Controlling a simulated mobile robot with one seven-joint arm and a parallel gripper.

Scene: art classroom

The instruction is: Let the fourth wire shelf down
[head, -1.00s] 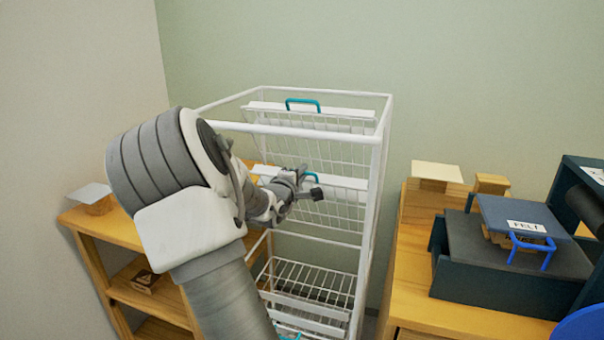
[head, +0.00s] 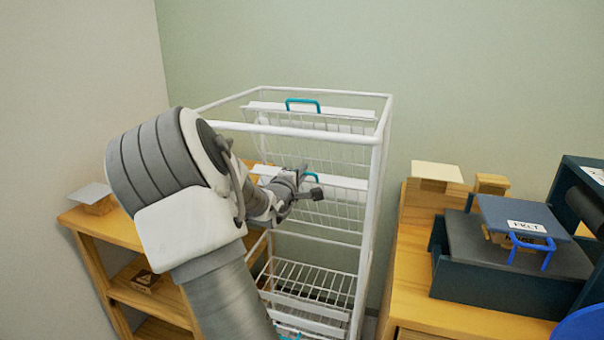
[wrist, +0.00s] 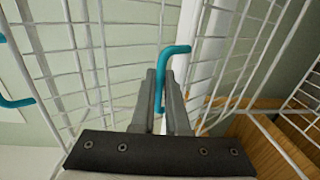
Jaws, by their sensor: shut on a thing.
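The drying rack (head: 375,190) is a tall white wire frame. Two wire shelves hang tilted up in it, each with a white front strip and a teal handle: the top one's handle (head: 303,102) and the one below's (head: 311,176). My gripper (head: 308,182) is at the second handle from the top. In the wrist view my gripper (wrist: 161,78) is shut on that teal handle (wrist: 178,50). Further down, a wire shelf (head: 310,280) lies flat. My arm hides the rack's left side, and the rack's bottom is cut off.
A wooden shelf unit (head: 105,235) stands left of the rack, behind my arm. On the right, a wooden cabinet (head: 420,240) carries a dark press (head: 500,280) and a labelled block with a blue handle (head: 532,250). A narrow gap separates rack and cabinet.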

